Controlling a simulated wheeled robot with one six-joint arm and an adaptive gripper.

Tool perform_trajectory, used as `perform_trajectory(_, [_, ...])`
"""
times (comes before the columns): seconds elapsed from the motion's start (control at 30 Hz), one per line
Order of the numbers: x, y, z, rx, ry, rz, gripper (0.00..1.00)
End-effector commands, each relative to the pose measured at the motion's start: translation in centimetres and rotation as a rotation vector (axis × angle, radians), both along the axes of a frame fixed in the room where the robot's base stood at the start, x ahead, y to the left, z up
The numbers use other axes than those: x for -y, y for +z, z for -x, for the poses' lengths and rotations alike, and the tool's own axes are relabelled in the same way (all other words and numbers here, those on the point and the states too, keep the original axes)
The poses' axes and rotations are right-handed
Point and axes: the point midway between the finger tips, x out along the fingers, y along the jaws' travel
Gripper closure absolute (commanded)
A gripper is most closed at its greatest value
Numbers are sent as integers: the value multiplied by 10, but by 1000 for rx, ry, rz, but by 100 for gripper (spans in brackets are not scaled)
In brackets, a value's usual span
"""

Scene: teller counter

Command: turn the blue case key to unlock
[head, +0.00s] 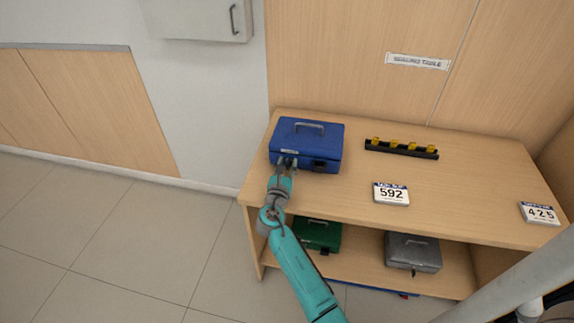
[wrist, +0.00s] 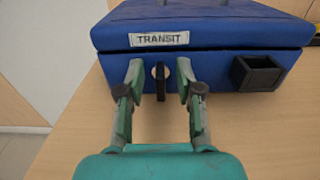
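The blue case (head: 306,145) stands shut on the left part of the counter, its silver handle folded on the lid. In the wrist view the blue case (wrist: 205,30) has a TRANSIT label on its front. A dark key (wrist: 160,82) stands upright in a round lock below that label. My gripper (wrist: 158,75) is at the case front, one finger on each side of the key. Gaps show between both fingers and the key, so it is open. In the head view my gripper (head: 287,163) hides the lock.
A black box-shaped fitting (wrist: 257,73) sticks out right of the lock. A black rack (head: 401,150) with several yellow pieces lies right of the case. Number cards 592 (head: 391,194) and 425 (head: 540,213) lie nearer the front. A green case (head: 317,234) and grey case (head: 413,252) sit below.

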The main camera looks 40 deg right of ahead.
Motion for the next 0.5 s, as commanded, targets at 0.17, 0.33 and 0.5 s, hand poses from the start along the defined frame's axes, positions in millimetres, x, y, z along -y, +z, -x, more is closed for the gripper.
perform_trajectory(0.17, [0,0,0,0,0,0,80])
perform_trajectory(0.33, [0,0,0,0,0,0,100])
perform_trajectory(0.5, [0,0,0,2,0,-2,100])
